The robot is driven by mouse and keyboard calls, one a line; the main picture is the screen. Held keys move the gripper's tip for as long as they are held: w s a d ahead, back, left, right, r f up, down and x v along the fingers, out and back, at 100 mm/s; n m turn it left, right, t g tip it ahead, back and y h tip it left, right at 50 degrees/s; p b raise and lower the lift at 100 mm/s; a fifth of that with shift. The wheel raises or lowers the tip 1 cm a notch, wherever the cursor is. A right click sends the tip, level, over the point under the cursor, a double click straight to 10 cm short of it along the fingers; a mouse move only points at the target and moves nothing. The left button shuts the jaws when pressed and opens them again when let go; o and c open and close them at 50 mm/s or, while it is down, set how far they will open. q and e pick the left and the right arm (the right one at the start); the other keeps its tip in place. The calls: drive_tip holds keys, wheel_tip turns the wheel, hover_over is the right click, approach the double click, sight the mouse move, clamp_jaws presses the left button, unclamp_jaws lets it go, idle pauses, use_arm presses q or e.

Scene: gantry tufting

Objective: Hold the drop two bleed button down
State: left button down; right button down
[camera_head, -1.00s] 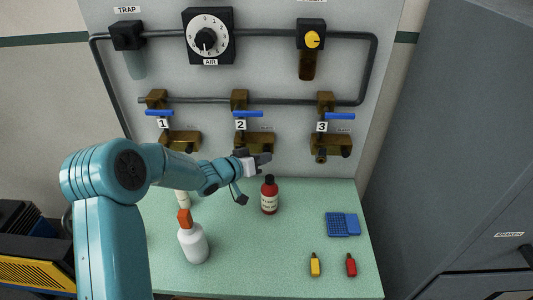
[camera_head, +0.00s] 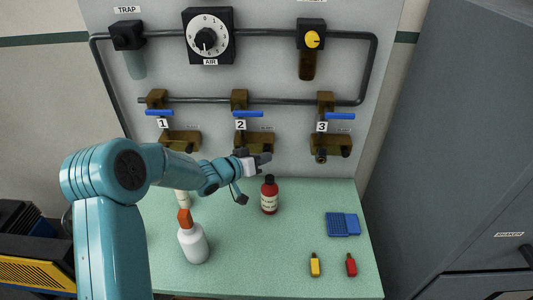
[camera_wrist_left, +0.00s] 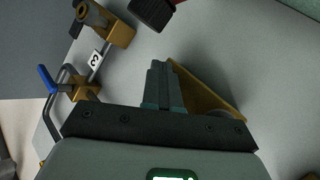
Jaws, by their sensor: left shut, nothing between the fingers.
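Drop two is marked by a white 2 label (camera_head: 240,125), with a blue lever (camera_head: 248,114) and a brass body (camera_head: 262,141) on the panel. My left gripper (camera_head: 264,158) is shut and empty at the lower edge of that body. In the left wrist view the shut fingers (camera_wrist_left: 160,86) stand in front of a brass block (camera_wrist_left: 208,97) and hide part of it. I cannot make out the bleed button, nor tell whether the fingers touch or press it. My right gripper is not in view.
A red bottle (camera_head: 269,196) stands just below the gripper; its black cap (camera_wrist_left: 150,12) shows close in the wrist view. Drop three (camera_head: 328,142) is to the right, drop one (camera_head: 181,139) to the left. A white bottle (camera_head: 194,243) stands on the green bench (camera_head: 272,262).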

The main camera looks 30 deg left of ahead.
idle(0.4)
use_arm(q)
drive_tip(key=shift+s+d+b, duration=0.4)
drive_tip(key=shift+s+b, duration=0.05)
drive_tip(key=shift+s, duration=0.35)
drive_tip(key=s, duration=0.1)
drive_tip(key=s+d+b, duration=0.1)
drive_tip(key=s, duration=0.1)
drive_tip(key=s+d+b, duration=0.1)
drive_tip(key=shift+s+d, duration=0.1)
drive_tip(key=shift+s, duration=0.15)
drive_tip(key=shift+s, duration=0.1)
idle(0.4)
